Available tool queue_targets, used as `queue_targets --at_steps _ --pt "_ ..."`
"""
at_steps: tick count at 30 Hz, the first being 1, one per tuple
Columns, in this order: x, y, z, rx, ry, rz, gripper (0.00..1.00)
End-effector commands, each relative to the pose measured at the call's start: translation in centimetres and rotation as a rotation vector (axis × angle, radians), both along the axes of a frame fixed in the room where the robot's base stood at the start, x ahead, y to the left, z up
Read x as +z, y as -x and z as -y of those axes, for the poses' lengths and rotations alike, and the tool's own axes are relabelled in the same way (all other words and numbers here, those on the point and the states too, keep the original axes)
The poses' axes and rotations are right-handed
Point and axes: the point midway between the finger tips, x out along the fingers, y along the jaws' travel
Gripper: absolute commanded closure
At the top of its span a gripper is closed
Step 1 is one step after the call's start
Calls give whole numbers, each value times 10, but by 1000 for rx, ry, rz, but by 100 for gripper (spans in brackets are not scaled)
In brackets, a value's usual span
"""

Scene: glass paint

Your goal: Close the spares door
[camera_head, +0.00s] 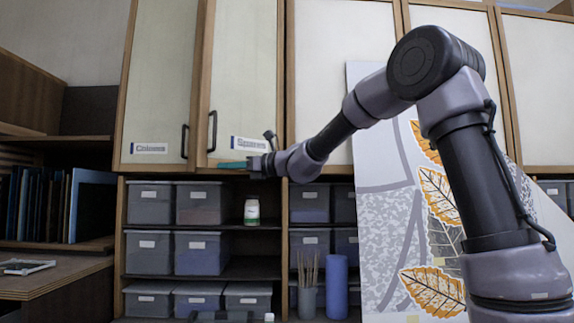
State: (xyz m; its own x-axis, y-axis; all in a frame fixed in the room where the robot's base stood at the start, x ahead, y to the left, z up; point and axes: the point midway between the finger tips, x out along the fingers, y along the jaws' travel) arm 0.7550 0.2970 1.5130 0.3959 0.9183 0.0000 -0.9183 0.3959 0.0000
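The spares door (243,70) is a cream cupboard door in a wooden frame, in the upper row left of centre. Its label (249,143) appears to read "Spares", and its dark upright handle (212,131) is near the lower left edge. I cannot tell clearly whether the door is flush or slightly ajar. My gripper (232,164), with teal fingertips pointing left, is at the door's lower edge, below the label and right of the handle. Contact with the door cannot be made out. The finger gap is too small to read, and nothing is visibly held.
A similar labelled door (160,80) with a handle is to the left. Below are shelves with grey lidded bins (201,203) and a white jar (252,211). A leaf-patterned panel (375,210) stands at right behind my arm. A wooden bench (60,278) is at lower left.

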Motion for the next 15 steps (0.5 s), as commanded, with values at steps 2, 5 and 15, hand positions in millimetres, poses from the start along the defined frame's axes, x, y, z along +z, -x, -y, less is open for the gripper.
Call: queue_targets --at_steps 2,5,15 --pt "-1 -13 -11 1 -1 -2 100" --pt "0 -26 -22 -31 -2 -1 100" --pt "-1 -79 -45 -139 1 -1 100"
